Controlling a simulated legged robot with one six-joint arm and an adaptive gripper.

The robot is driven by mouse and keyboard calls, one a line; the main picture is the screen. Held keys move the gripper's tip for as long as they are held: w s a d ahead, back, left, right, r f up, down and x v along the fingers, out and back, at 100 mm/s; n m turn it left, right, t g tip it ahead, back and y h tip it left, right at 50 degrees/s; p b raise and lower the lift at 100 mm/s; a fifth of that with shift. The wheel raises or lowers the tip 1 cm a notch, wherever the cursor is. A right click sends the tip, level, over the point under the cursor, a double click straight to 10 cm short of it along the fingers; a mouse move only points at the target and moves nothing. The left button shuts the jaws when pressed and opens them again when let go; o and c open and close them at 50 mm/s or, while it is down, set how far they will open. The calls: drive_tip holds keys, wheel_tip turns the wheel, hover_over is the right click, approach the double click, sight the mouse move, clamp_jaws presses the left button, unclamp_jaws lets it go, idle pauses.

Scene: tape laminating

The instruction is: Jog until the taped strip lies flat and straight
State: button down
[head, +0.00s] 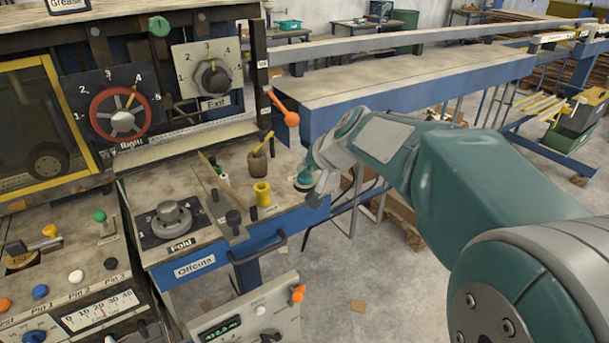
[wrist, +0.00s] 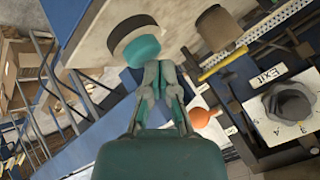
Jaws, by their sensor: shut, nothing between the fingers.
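My gripper (wrist: 159,72) is shut and empty, its fingertips close beside a round teal-and-dark knob or button (wrist: 133,42). I cannot tell whether they touch it. In the head view the teal-topped round piece (head: 304,179) sits at the right end of the worn bench top, with my gripper (head: 316,190) just at its right. The label by it is too small to read. I cannot make out a taped strip for certain in either view.
A yellow spool-like piece (head: 262,193) and a brown pot (head: 257,166) stand left of the teal piece. The Fold knob (head: 174,218), red Right handwheel (head: 120,113) and Exit dial (head: 212,77) are farther left. An orange-ended lever (head: 291,118) sticks out above the bench.

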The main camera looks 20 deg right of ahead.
sight(306, 176)
drive_tip(key=shift+r, duration=3.05)
drive_tip(key=s+f+n+g+h, duration=0.1)
drive_tip(key=s+f, duration=0.2)
drive_tip(key=s, duration=0.6)
drive_tip(key=s+f+n+g+h, duration=0.1)
drive_tip(key=s+f, duration=0.3)
drive_tip(key=s, duration=0.5)
drive_tip(key=s+f+n+h, duration=0.1)
drive_tip(key=s+f+n, duration=0.1)
drive_tip(key=s, duration=0.7)
drive_tip(key=shift+f+g+h, duration=0.4)
drive_tip(key=shift+f, duration=0.5)
